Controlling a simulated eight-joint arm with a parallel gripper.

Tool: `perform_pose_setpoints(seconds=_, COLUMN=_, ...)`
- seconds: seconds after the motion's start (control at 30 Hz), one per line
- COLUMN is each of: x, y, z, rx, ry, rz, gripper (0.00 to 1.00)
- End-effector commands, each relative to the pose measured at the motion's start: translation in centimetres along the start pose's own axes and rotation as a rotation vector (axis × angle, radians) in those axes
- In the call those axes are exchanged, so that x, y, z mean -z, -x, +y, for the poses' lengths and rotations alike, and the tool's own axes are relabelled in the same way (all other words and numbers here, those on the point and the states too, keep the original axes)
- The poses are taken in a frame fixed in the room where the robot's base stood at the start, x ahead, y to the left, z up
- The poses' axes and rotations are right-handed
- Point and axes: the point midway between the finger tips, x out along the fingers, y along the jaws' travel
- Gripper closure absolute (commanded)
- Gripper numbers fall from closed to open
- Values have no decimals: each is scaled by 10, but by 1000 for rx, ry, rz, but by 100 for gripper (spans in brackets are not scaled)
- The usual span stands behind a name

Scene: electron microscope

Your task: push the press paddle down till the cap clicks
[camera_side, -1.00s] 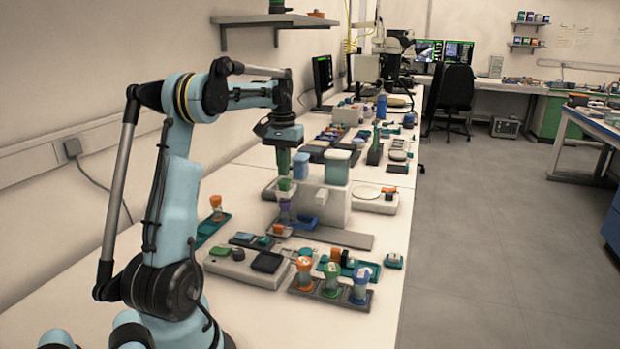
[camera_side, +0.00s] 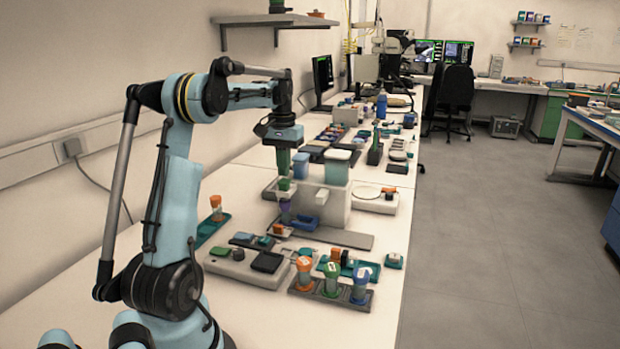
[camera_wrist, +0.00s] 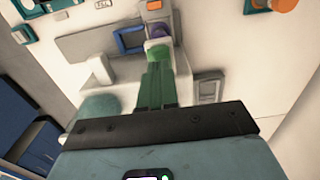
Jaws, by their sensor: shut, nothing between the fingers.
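The press (camera_side: 333,205) is a pale upright block on a grey base plate (camera_side: 345,238), in the middle of the bench. A small green piece (camera_side: 284,184), which looks like the paddle, sits at its left, above a purple-topped vial (camera_side: 285,206). My gripper (camera_side: 284,172) points straight down with its green fingers shut and empty, right above the green piece. I cannot tell whether they touch. In the wrist view, my gripper's fingers (camera_wrist: 158,75) hide most of the paddle area; a purple part (camera_wrist: 157,32) shows just beyond the fingertips.
A blue square frame (camera_side: 306,222) lies on the base plate. In front stand a rack of capped vials (camera_side: 329,292) and a pale block with dark pads (camera_side: 240,266). An orange-capped vial (camera_side: 216,207) stands in a teal tray at left. A round-topped scale (camera_side: 380,203) is at right.

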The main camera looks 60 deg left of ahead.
Motion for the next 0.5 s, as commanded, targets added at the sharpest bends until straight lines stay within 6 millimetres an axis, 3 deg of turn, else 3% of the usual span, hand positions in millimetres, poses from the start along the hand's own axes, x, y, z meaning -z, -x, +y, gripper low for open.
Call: perform_pose_setpoints(seconds=0.5, x=0, y=-10, z=0, rx=0, ry=0, rz=0, gripper=100)
